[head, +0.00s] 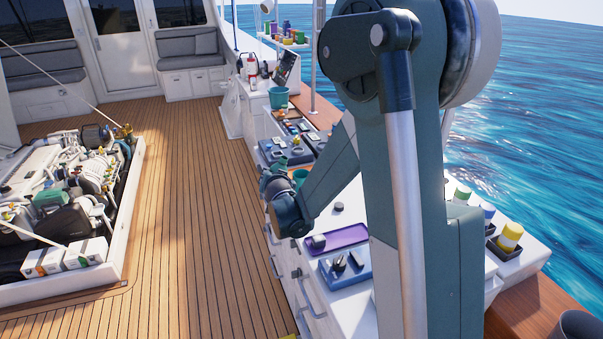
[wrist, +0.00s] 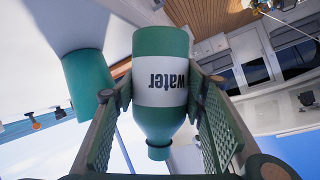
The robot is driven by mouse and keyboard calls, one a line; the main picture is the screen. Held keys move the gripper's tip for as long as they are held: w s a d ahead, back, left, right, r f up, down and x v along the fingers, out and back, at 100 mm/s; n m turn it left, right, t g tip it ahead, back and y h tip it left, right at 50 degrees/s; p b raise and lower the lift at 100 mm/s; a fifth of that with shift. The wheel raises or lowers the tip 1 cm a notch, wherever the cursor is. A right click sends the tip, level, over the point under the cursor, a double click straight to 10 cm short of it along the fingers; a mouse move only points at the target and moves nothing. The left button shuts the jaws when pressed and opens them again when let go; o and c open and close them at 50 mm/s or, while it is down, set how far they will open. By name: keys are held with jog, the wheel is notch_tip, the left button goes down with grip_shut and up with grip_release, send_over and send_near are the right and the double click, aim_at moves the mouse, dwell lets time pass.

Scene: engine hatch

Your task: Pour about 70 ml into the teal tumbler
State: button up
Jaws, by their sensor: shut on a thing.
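My gripper (wrist: 160,88) is shut on a green bottle (wrist: 163,42) with a white band that reads "water". The lettering is upside down in the wrist view, with sky at the bottom, so the bottle appears roughly upright with its neck up. The teal tumbler (wrist: 86,82) stands on a white surface left of the bottle in the wrist view, with a gap between them. In the head view a teal cup shape, likely the tumbler (head: 300,176), shows beside my wrist. The bottle (head: 280,163) is only partly seen there. The liquid inside is not visible.
A purple tray (head: 338,239) and a blue tray (head: 344,269) lie on the white counter nearer the camera. Blue trays (head: 283,150) and a teal bucket (head: 278,97) stand farther along. An open engine hatch (head: 70,200) is at left. The wooden deck (head: 190,200) between is clear.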

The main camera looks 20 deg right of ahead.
aim_at(274, 167)
jog(key=shift+d+m+y, duration=0.2)
jog(key=shift+m+y, duration=0.1)
jog(key=shift+m, duration=0.1)
jog(key=shift+d+r+m+y+p, duration=0.2)
jog(key=shift+r+m+y+p, duration=0.4)
jog(key=shift+r+p, duration=0.4)
jog(key=shift+a+r+m+y+p, duration=0.2)
jog(key=shift+r+m+y+p, duration=0.1)
jog(key=shift+r+m+p, duration=0.1)
jog(key=shift+a+f, duration=0.1)
jog(key=shift+f, duration=0.05)
jog(key=shift+w+a+f+m+y+b, duration=0.1)
jog(key=shift+a+f+m+y+b, duration=0.15)
jog(key=shift+f+m+y+b, duration=0.45)
jog(key=shift+a+f+m+t, duration=0.15)
jog(key=shift+a+m+t, duration=0.25)
jog(key=shift+m, duration=0.1)
jog(key=shift+a+r+m+y+p, duration=0.1)
jog(key=shift+r+m+y+p, duration=0.55)
jog(key=shift+r, duration=0.25)
jog(key=shift+d+r+m+t+y+b, duration=0.3)
jog(key=shift+d+r+m+y+b, duration=0.05)
jog(key=shift+d+r+m+y, duration=0.1)
jog(key=shift+r+m+y, duration=0.2)
jog(key=shift+r+m, duration=0.3)
